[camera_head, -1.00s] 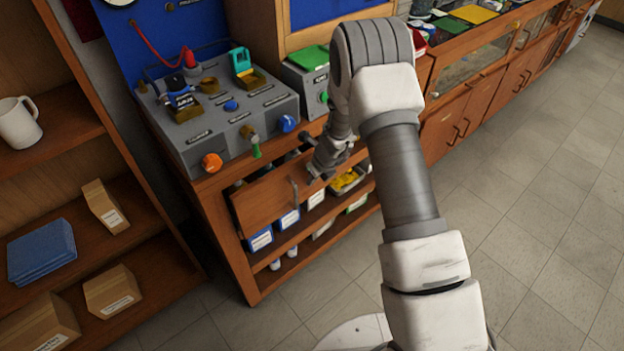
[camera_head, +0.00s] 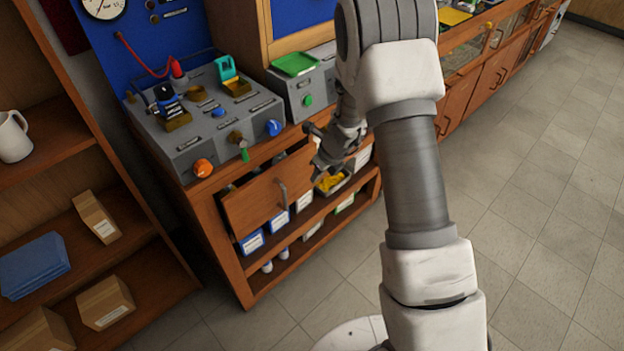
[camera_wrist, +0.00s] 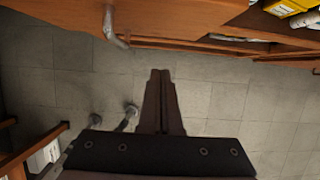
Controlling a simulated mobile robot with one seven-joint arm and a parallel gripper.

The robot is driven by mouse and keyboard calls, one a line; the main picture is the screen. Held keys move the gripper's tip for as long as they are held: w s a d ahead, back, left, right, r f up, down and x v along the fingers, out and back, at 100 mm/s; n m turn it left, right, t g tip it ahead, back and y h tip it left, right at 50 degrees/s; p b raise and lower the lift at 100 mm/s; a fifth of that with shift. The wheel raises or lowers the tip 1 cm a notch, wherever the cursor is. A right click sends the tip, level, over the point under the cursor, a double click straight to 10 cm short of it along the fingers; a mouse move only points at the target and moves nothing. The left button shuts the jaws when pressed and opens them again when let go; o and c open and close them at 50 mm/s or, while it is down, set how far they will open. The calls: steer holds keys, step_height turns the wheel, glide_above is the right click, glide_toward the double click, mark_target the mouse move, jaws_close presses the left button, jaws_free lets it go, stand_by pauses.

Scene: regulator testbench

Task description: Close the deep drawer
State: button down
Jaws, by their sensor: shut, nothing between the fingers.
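The deep drawer (camera_head: 250,206) is the wide wooden front under the testbench. It stands partly out from the cabinet, with a dark gap above its left end. Its grey bar handle (camera_head: 283,194) is on the front, and the handle also shows at the top of the wrist view (camera_wrist: 115,28). My gripper (camera_head: 320,174) is shut and empty. It is to the right of the handle, apart from it. In the wrist view my closed fingertips (camera_wrist: 160,72) point over bare floor beside the drawer front (camera_wrist: 75,12). My arm hides part of the bench's right side.
The testbench console (camera_head: 205,120) with knobs stands on top. Open shelves below hold labelled bins (camera_head: 252,242) and a tray of yellow items (camera_head: 330,182). A wooden shelf unit with boxes (camera_head: 104,302) stands at left. The tiled floor (camera_head: 540,200) is clear at right.

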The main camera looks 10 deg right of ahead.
steer(key=t+y+b, duration=0.3)
steer(key=t+b, duration=0.1)
steer(key=b, duration=1)
glide_toward(295, 186)
step_height(295, 186, down, 3)
steer(key=w+a, duration=0.2)
steer(key=shift+w+f, duration=0.3)
steer(key=shift+w, duration=0.05)
steer(key=shift+w+a, duration=0.3)
steer(key=shift+w, duration=0.1)
